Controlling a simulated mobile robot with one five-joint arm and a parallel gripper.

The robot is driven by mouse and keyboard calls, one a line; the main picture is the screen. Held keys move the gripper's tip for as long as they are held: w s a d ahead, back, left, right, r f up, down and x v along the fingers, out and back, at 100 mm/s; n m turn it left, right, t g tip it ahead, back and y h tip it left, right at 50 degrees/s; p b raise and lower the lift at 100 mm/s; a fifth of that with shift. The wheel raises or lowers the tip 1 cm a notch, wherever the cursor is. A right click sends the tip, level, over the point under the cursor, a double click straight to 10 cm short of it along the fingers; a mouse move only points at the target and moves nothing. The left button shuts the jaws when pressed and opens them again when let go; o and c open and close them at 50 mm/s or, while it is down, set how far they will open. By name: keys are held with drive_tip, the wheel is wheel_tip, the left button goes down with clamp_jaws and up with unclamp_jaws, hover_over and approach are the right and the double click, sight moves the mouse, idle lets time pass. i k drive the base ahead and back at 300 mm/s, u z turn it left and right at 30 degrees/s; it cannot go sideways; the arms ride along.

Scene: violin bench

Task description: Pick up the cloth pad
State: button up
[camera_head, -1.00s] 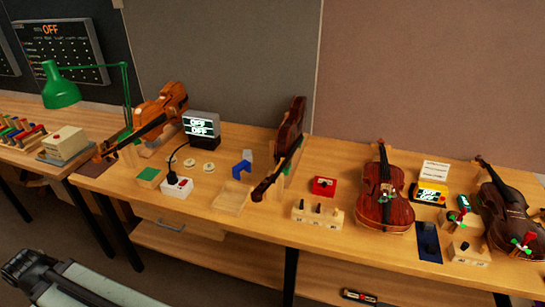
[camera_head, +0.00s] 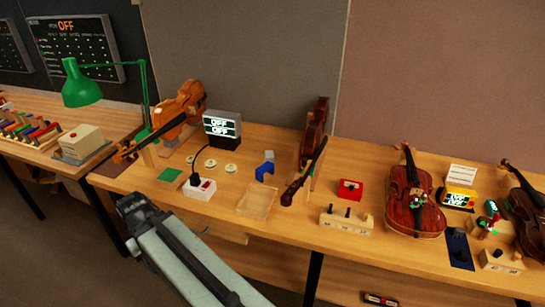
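A small flat square with a green top (camera_head: 169,175) lies on the bench near its front edge, left of the white switch box. It looks most like the cloth pad, though its material is too small to make out. The dark end of my arm, with my gripper (camera_head: 132,203), is in front of the bench, below and left of the green square and apart from it. The fingers are too dark and small to tell open from shut. Nothing is seen held there.
A white box with a red switch (camera_head: 200,189) and cable stands just right of the green square. A green lamp (camera_head: 82,88) stands behind left. Several violins stand further right.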

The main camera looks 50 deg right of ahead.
sight(268, 156)
drive_tip(key=i, duration=0.9)
drive_tip(key=u, duration=0.05)
